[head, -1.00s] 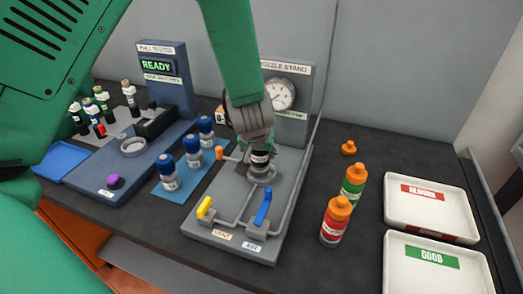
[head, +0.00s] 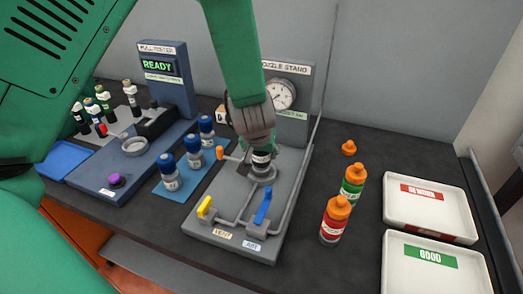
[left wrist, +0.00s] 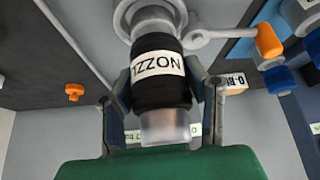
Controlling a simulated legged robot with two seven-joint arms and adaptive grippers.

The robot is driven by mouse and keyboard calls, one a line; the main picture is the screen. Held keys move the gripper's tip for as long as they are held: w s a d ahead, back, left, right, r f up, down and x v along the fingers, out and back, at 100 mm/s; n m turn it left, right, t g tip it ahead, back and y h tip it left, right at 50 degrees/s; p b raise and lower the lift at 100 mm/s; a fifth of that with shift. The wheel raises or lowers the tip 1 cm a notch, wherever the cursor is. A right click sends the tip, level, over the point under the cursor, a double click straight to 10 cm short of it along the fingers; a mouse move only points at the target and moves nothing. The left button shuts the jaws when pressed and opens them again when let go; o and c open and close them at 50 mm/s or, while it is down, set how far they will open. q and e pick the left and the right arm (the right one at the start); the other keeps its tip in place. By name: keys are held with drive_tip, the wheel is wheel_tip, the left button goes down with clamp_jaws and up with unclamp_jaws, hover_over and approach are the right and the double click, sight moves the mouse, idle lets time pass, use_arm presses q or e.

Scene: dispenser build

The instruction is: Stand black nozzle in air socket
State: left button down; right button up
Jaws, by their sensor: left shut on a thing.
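The black nozzle (left wrist: 160,88) has a white label with black letters and a clear end. In the left wrist view it sits between the two fingers of my left gripper (left wrist: 163,100), which is shut on it. Its far end meets the round grey air socket (left wrist: 140,12); I cannot tell whether it is fully seated. In the head view my left gripper (head: 258,140) points down over the socket (head: 263,172) on the grey nozzle stand (head: 205,232), with the black nozzle (head: 261,158) upright below it. My right gripper is not in view.
A yellow lever (head: 205,206) and a blue lever (head: 263,206) stand at the front of the stand. Blue-capped bottles (head: 168,172) stand left. Orange-capped red (head: 336,220) and green (head: 353,184) bottles stand right, near REWORK (head: 445,222) and GOOD (head: 470,283) trays.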

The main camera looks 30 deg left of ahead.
use_arm(q)
drive_tip(key=shift+f+b, duration=0.35)
drive_tip(key=shift+f, duration=0.1)
idle(0.3)
drive_tip(key=c, duration=1.3)
unclamp_jaws()
drive_tip(key=shift+o, duration=0.7)
drive_tip(key=shift+s, duration=0.1)
drive_tip(key=shift+s+d+r+p, duration=0.15)
drive_tip(key=shift+s+r+p, duration=0.05)
drive_tip(key=shift+r+p, duration=0.5)
drive_tip(key=p+v, duration=0.7)
drive_tip(key=v, duration=0.2)
drive_tip(key=shift+s+r+p, duration=0.15)
drive_tip(key=shift+p, duration=0.15)
